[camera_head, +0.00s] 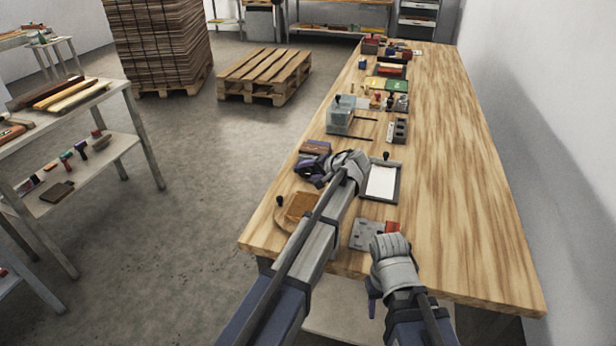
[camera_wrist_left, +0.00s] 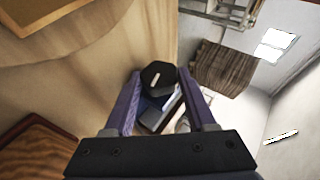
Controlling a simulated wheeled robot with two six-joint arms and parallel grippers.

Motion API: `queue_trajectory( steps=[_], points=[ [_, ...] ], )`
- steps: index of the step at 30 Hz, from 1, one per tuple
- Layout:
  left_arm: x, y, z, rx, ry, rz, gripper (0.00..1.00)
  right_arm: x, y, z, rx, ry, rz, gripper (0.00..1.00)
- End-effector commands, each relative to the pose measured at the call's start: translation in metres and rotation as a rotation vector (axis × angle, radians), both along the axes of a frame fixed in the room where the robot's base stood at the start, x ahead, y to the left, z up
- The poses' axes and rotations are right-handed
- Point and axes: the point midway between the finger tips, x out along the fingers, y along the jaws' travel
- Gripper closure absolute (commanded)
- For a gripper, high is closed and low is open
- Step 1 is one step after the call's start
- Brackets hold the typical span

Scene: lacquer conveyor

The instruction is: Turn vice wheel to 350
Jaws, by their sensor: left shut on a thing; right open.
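My left gripper (camera_head: 306,170) is at the left edge of the bench, beside a dark blue vice-like body that it partly hides. In the left wrist view, a black many-sided wheel (camera_wrist_left: 159,78) with a pale pointer mark sits between the two purple fingers of the left gripper (camera_wrist_left: 158,92). The fingers are shut on the wheel. The mark slants up to the right in that view; I cannot read a number or scale. My right gripper (camera_head: 374,298) is open and empty, low in front of the bench's near edge.
The wooden bench (camera_head: 455,180) has clear room along its right side. A clipboard-like tray (camera_head: 382,181), a round wooden piece (camera_head: 299,208) and a grey plate (camera_head: 366,234) lie near my left arm. A pallet (camera_head: 265,73) stands on the floor.

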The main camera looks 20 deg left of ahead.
Motion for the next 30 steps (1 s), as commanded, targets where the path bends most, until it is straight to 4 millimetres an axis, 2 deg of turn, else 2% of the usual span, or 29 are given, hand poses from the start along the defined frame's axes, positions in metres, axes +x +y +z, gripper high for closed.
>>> queue_trajectory(
  steps=[4,18,19,27,30],
  points=[
    [-0.0029,0.0021,-0.0040,0.022,0.006,0.010,1.00,0.0000,0.0000,-0.0069,0.000,0.000,0.000,0.50],
    [-0.0035,0.0035,-0.0031,0.032,0.006,0.012,1.00,0.0001,0.0000,-0.0076,0.000,0.000,0.000,0.50],
    [-0.0035,0.0036,-0.0032,0.032,0.006,0.012,0.43,0.0001,0.0000,-0.0076,0.000,0.000,0.000,0.50],
    [-0.0042,0.0042,-0.0020,0.032,0.006,0.013,0.14,0.0000,0.0000,-0.0064,0.000,0.000,0.000,0.50],
    [-0.0056,0.0043,0.0012,0.032,0.006,0.012,0.14,0.0000,0.0000,-0.0032,0.000,0.000,0.000,0.50]
  ],
)
